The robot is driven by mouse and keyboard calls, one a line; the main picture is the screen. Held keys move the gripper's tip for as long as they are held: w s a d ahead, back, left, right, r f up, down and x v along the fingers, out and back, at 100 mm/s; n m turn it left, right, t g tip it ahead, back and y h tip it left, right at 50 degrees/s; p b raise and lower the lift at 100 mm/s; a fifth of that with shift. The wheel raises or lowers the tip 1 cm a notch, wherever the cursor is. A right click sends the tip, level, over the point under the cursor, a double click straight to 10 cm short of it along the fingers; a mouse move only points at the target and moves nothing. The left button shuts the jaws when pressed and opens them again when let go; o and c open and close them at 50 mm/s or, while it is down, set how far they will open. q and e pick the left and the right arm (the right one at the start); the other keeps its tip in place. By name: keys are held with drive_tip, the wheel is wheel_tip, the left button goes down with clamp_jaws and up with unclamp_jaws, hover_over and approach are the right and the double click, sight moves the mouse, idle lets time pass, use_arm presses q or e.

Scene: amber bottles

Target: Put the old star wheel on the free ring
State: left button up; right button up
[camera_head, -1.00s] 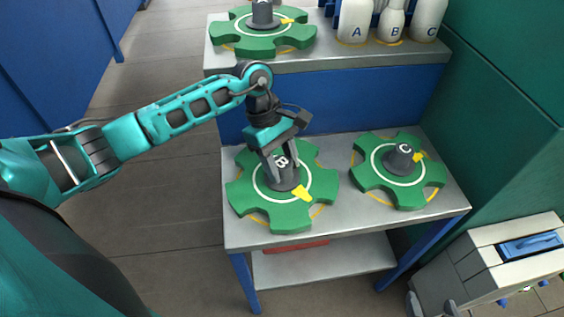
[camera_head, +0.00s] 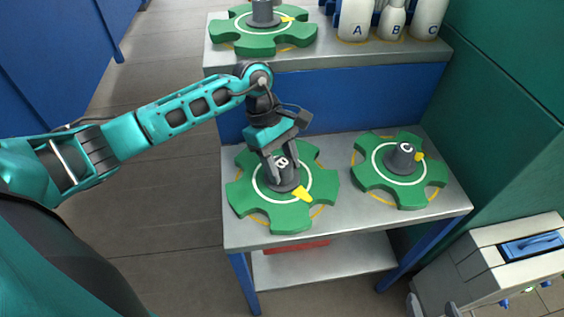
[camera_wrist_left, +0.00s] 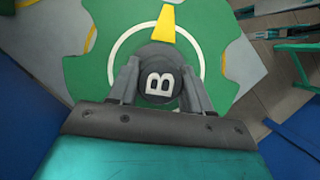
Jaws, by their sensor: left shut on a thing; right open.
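A green star wheel marked B (camera_head: 245,196) lies flat on the near left of the lower grey bench top, with a grey hub, a white circle and a yellow pointer. My left gripper (camera_head: 281,170) is shut on its hub from above; the left wrist view shows the fingers (camera_wrist_left: 158,92) on both sides of the hub. Yellow ring arcs show at the wheel's edge. A second star wheel, marked C (camera_head: 380,178), lies to its right. A third star wheel (camera_head: 240,40) lies on the upper shelf. Each also has yellow arcs under it. I see no empty ring.
White bottles marked A, B and C (camera_head: 391,20) stand on the upper shelf (camera_head: 350,60), right of its wheel. A red thing (camera_head: 300,246) lies on the bottom shelf. A grey machine (camera_head: 500,265) and a green wall (camera_head: 510,120) bound the right. Floor is clear at left.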

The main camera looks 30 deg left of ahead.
use_arm(q)
drive_tip(key=o, duration=1.4)
drive_tip(key=shift+c, duration=0.2)
drive_tip(key=shift+f, duration=0.2)
